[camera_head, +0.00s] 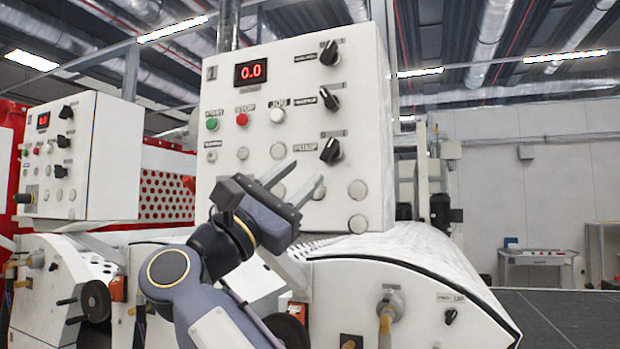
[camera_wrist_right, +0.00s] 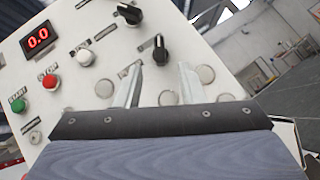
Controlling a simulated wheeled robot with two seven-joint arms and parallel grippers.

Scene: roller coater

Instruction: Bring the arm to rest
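My right gripper (camera_head: 304,178) is raised in front of the lower part of a white control box (camera_head: 350,80). Its two fingers stand apart with nothing between them. In the right wrist view the open fingers (camera_wrist_right: 160,72) point toward the panel, below the lowest black knob (camera_wrist_right: 160,50). I cannot tell whether they touch the panel. My right arm (camera_head: 175,270) comes up from the bottom of the head view. My left gripper is not in view.
The panel carries a red display (camera_head: 251,72) reading 0.0, a green button (camera_head: 212,124), a red button (camera_head: 242,119), a white button (camera_head: 278,115) and black knobs (camera_head: 330,53). A white curved machine cover (camera_head: 400,250) lies below. A second control box (camera_head: 95,150) stands left.

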